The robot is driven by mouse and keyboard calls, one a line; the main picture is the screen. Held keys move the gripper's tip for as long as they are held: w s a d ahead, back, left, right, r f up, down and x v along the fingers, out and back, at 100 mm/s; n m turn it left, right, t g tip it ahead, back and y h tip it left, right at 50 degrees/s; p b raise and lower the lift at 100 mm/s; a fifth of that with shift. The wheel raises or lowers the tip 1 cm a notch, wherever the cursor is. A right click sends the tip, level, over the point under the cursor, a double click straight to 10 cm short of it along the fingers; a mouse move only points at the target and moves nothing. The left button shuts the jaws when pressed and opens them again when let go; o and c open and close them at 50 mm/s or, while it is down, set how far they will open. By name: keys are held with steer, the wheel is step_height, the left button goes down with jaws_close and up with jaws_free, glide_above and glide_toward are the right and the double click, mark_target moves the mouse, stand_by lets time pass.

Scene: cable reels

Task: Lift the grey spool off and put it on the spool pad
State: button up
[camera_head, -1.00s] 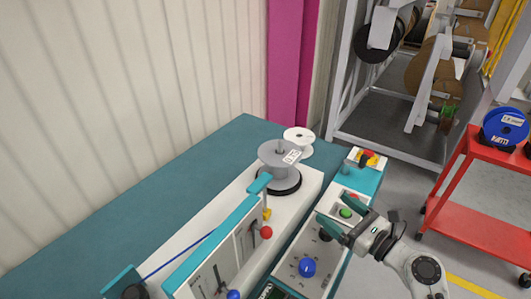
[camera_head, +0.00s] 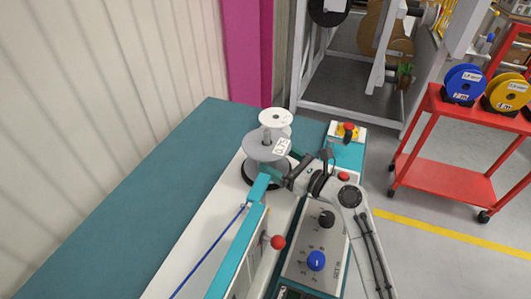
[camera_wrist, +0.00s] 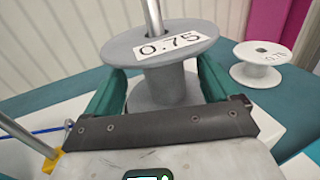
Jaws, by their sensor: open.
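The grey spool (camera_head: 262,147), labelled 0.75, sits upright on a metal spindle above a black round base. In the wrist view the grey spool (camera_wrist: 160,45) fills the middle, with the spindle (camera_wrist: 153,15) rising through its top flange. My gripper (camera_head: 280,166) is at the spool's right side. In the wrist view my gripper (camera_wrist: 162,78) is open, its green fingers on either side of the spool's core, below the top flange. Whether the fingers touch the core I cannot tell. I cannot make out a spool pad.
A smaller white spool (camera_head: 275,120) stands just behind the grey one. A teal lever arm (camera_head: 258,188) and a red-knobbed lever (camera_head: 278,242) are close in front. A control panel (camera_head: 308,258) is at right; the teal table (camera_head: 150,190) is clear at left.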

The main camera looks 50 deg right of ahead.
mark_target(265, 150)
steer(key=w, duration=0.4)
steer(key=shift+d+r+p, duration=0.1)
steer(key=shift+p, duration=0.3)
steer(key=shift+w, duration=0.65)
steer(key=shift+c, duration=0.2)
steer(key=c, duration=1.6)
step_height(265, 150, up, 18)
steer(key=p, duration=0.3)
